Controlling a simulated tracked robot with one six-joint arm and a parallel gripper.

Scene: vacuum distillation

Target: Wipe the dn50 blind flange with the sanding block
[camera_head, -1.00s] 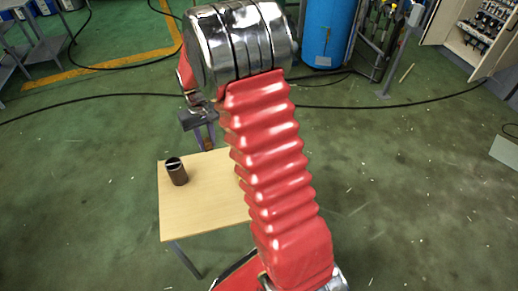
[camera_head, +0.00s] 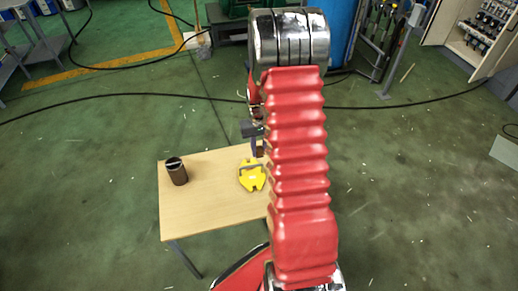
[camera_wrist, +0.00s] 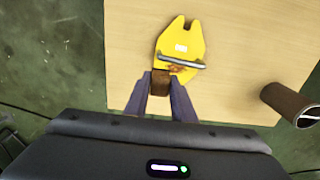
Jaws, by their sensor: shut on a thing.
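A yellow notched plate (camera_head: 252,175) with a grey bar handle lies on the wooden table; I take it for the blind flange. It also shows in the wrist view (camera_wrist: 179,40), with a brown stain near its lower end. My gripper (camera_wrist: 160,88) is shut on a small brown block, the sanding block (camera_wrist: 161,80). The block is at the plate's near edge, beside the bar handle; I cannot tell whether they touch. In the head view my arm hides part of the table, and my gripper (camera_head: 257,146) is just beyond the plate.
A dark brown open cylinder (camera_head: 177,172) stands on the table's left part and shows at the right in the wrist view (camera_wrist: 290,104). The table top (camera_head: 205,210) is otherwise mostly bare. A black cable (camera_head: 130,95) crosses the green floor behind.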

